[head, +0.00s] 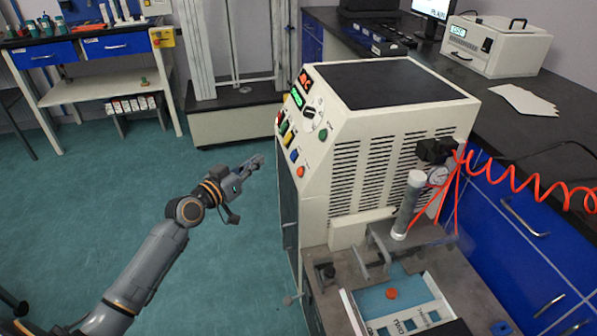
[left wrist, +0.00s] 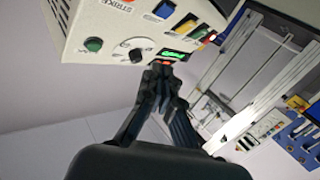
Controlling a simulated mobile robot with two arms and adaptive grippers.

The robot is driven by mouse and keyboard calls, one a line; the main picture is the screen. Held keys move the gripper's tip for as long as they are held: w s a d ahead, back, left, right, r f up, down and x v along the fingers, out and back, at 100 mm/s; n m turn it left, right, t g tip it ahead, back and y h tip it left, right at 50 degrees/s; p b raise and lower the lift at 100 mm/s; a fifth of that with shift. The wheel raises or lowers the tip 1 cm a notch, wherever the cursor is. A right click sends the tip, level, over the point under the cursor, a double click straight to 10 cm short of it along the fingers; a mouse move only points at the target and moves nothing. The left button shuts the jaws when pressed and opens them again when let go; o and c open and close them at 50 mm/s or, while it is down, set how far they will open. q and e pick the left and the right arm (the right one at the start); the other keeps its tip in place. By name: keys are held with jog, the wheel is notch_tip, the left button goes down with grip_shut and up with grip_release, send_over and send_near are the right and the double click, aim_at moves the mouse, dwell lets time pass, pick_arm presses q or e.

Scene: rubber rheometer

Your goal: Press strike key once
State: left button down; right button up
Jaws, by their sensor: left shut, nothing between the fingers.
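The cream rheometer cabinet (head: 352,150) has its control panel on its left-facing front. An orange round key (head: 300,171) sits low on the panel, below a blue key (head: 294,155). In the left wrist view the panel appears tilted, with a STRIKE label (left wrist: 124,4) at the top edge; the round orange key is not clearly visible there. The blue key (left wrist: 164,9) and green round button (left wrist: 93,44) show. My left gripper (head: 258,161) is shut and empty, left of the panel and apart from it. Its fingertips (left wrist: 160,68) appear before the green display (left wrist: 174,54). My right gripper is not in view.
The press bed with a blue-and-white tray (head: 437,303) and grey cylinder (head: 408,205) stands right of the panel. A red coiled hose (head: 520,182) hangs at the right. A workbench (head: 85,45) stands at the far left. The green floor left of the cabinet is clear.

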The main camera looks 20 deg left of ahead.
aim_at(300, 171)
pick_arm(q)
jog(key=w+d+f, duration=0.4)
jog(key=d, duration=0.2)
jog(key=shift+w+d, duration=0.15)
jog(key=shift+w, duration=0.2)
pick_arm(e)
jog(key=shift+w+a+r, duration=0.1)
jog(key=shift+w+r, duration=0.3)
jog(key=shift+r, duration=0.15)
pick_arm(q)
jog(key=shift+f, duration=0.1)
dwell(0.8)
jog(key=shift+w+d+f+b, duration=0.1)
jog(key=shift+w+d+b, duration=0.15)
jog(key=shift+b, duration=0.05)
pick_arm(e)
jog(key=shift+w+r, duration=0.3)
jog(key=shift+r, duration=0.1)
